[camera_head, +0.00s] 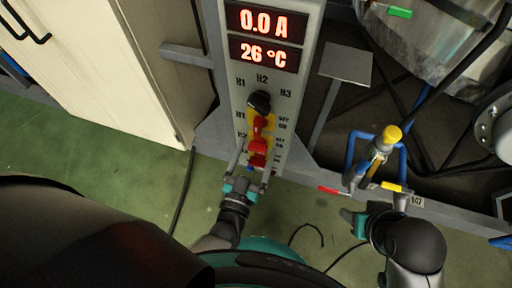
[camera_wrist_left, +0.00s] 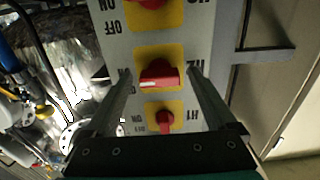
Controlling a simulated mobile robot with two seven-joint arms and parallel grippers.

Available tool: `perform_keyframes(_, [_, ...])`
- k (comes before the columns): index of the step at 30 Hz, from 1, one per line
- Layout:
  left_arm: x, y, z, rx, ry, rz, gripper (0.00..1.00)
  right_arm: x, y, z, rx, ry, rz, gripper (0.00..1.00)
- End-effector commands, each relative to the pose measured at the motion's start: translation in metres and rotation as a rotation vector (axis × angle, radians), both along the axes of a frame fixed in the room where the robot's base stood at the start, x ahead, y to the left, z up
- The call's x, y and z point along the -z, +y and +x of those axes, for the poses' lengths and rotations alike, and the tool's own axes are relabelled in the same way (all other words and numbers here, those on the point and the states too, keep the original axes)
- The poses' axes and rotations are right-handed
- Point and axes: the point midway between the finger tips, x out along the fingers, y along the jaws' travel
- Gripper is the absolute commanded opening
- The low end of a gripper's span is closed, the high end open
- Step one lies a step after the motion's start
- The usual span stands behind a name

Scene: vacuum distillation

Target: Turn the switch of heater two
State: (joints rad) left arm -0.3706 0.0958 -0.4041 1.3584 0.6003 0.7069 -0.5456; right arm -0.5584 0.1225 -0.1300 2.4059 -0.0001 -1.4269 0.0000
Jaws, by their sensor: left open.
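The heater two switch, a red knob on a yellow plate marked H2, shows in the left wrist view (camera_wrist_left: 160,74) and in the head view (camera_head: 257,145). In the wrist view its grip lies crosswise, and the panel lettering appears upside down. My left gripper (camera_head: 254,158) is open in front of the panel. Its two fingers (camera_wrist_left: 160,80) appear on either side of the H2 knob, with a gap at each side; the depth to the knob is hard to judge. The fingers partly hide the labels beside it. My right gripper (camera_head: 355,222) is at the lower right; its fingers are unclear.
The H1 switch (camera_wrist_left: 166,120) and H3 switch (camera_wrist_left: 150,3) flank H2 closely. A black selector knob (camera_head: 260,102) sits above them, under displays (camera_head: 264,36) reading 0.0 A and 26 °C. A yellow-topped valve (camera_head: 390,134) and blue piping stand to the right; a pale cabinet (camera_head: 105,65) is left.

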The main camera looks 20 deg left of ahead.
Motion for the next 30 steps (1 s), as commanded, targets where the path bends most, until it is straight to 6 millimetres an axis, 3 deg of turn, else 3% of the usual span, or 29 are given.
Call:
perform_keyframes(4, [-0.0001, -0.0002, -0.0001, 0.000, 0.000, -0.001, 0.89, -0.0004, -0.0002, -0.0001, 0.000, -0.001, 0.000, 0.50])
perform_keyframes(26, [-0.0001, 0.0000, 0.0002, 0.000, 0.000, 0.000, 0.07, 0.0033, 0.0016, -0.0015, 0.005, 0.009, 0.006, 0.50])
perform_keyframes(30, [-0.0002, 0.0001, 0.0003, 0.000, 0.000, -0.003, 0.04, 0.0032, 0.0023, -0.0015, 0.005, 0.008, 0.007, 0.50])
